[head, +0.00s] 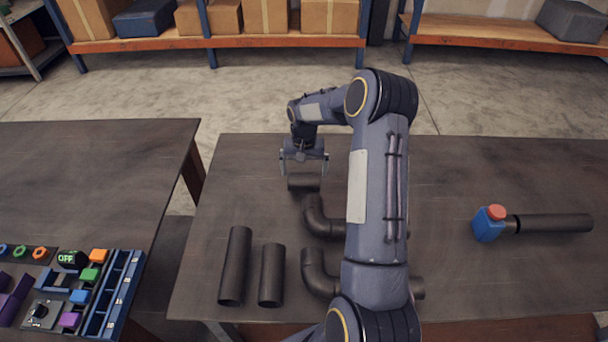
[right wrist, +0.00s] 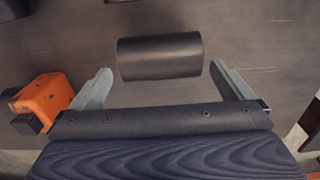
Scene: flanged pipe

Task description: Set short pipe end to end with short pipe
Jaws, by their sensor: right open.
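A short dark pipe (head: 304,184) lies crosswise near the far edge of the table. My right gripper (head: 304,170) is over it, open, with one finger towards each end. In the right wrist view the same pipe (right wrist: 160,56) lies level between and just beyond the tips of my open right gripper (right wrist: 161,70), with a gap at each side. Another short pipe (head: 271,275) lies near the front of the table, beside a longer pipe (head: 236,265) on its left. My left gripper is not in view.
Two elbow pipes (head: 317,218) (head: 316,270) lie partly hidden behind my right arm. A blue fitting with a red cap (head: 488,223) joins a pipe (head: 553,223) at the right. A side table (head: 95,170) at the left holds coloured blocks.

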